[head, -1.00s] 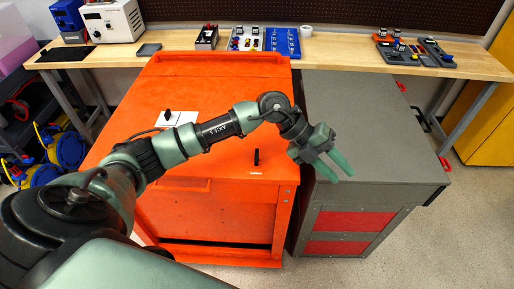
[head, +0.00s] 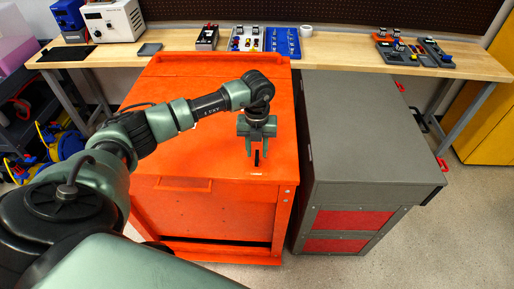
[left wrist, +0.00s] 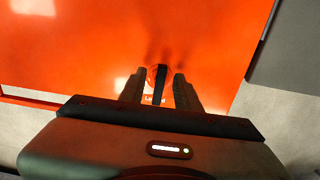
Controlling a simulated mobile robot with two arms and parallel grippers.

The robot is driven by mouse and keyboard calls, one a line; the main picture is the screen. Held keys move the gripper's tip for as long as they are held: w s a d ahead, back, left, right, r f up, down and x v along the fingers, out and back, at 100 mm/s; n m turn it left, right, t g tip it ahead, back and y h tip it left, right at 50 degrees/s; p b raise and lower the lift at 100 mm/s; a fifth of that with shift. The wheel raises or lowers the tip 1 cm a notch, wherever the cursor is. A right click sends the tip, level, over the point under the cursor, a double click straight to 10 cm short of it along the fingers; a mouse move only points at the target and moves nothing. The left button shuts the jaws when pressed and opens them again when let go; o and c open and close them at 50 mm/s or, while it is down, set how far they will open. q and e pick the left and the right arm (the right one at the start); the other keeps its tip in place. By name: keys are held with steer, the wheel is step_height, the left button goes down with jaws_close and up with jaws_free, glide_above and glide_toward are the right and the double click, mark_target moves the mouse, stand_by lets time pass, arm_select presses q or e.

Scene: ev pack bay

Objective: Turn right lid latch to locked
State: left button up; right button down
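The right lid latch (head: 257,158) is a small black handle on the orange lid, near its front right corner. A small pale mark lies just in front of it. My left gripper (head: 257,150) points down over the latch, open, with one finger on each side. In the left wrist view the dark latch bar (left wrist: 160,82) stands between the two fingers of the gripper (left wrist: 158,88), with a gap visible on both sides. The left part of the lid is hidden behind my left arm. My right gripper is not in view.
The orange cabinet (head: 215,215) stands beside a grey cabinet (head: 365,130) with a clear top. A wooden bench (head: 345,62) behind holds a blue tray (head: 282,42), a white power unit (head: 115,20) and small parts. Blue and yellow reels stand at the left.

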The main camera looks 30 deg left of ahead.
arm_select(q)
steer(key=shift+f, duration=0.2)
jaws_close()
